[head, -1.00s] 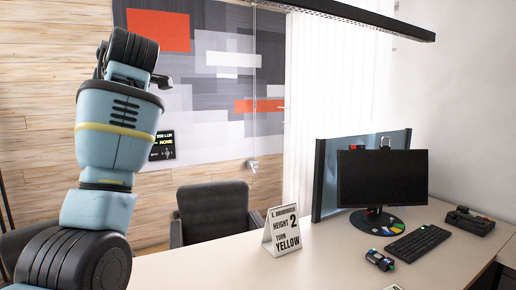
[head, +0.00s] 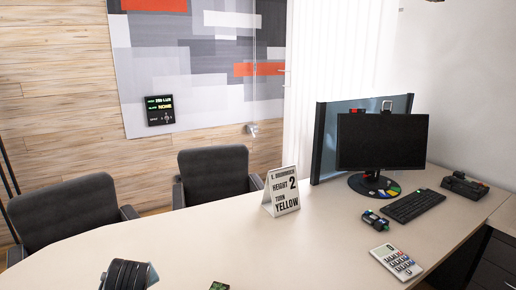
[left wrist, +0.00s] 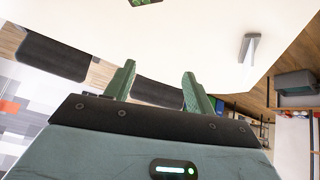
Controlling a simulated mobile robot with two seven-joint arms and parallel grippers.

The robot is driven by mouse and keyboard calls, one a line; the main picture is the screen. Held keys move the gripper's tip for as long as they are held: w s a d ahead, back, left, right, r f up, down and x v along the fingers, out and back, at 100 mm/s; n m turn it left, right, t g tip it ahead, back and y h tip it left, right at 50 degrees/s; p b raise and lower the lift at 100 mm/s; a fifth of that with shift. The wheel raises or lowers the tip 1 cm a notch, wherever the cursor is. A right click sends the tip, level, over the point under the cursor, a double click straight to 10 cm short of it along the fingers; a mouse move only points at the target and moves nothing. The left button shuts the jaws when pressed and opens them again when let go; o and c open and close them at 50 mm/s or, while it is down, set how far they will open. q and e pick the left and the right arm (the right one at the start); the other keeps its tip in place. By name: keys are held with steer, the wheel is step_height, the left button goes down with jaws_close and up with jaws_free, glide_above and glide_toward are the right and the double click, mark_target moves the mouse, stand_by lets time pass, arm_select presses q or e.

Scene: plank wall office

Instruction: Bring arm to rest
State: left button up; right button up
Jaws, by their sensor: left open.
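My left gripper (left wrist: 158,84) shows in the left wrist view with its two green fingers spread apart. Nothing is between them. The pale desk fills the upper part of that view beyond the fingertips. In the head view only a dark, rounded part of my arm shows at the bottom edge, left of centre; the gripper itself is out of that picture. My right gripper is in neither view.
The desk (head: 230,240) holds a sign (head: 282,192), a monitor (head: 382,141), a keyboard (head: 414,205), a calculator (head: 396,262) and small devices. Two dark chairs (head: 72,208) (head: 214,171) stand along its far side. The desk's middle left is clear.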

arm_select(q)
steer(key=s+d+f+m, duration=0.1)
steer(key=s+f+m, duration=0.1)
steer(key=s+f, duration=0.2)
steer(key=s+d+f+m+g+h, duration=0.1)
steer(key=s+f+m, duration=0.1)
steer(key=s, duration=0.6)
steer(key=s+d+f+m+g+h, duration=0.1)
steer(key=s+f, duration=0.4)
steer(key=s, duration=0.1)
steer(key=shift+f+m, duration=0.3)
steer(key=shift+m, duration=0.1)
steer(key=s+d+f+m+g+h, duration=0.1)
steer(key=s+d+m+g+h, duration=0.25)
steer(key=s, duration=1.55)
steer(key=w+d+f+m+t, duration=0.2)
steer(key=w+d+f+t, duration=0.1)
steer(key=w+f+t, duration=0.4)
steer(key=shift+d+f+t+h, duration=0.15)
steer(key=shift+f+t+h, duration=0.2)
steer(key=shift+f+t, duration=0.95)
steer(key=shift+f+g, duration=0.45)
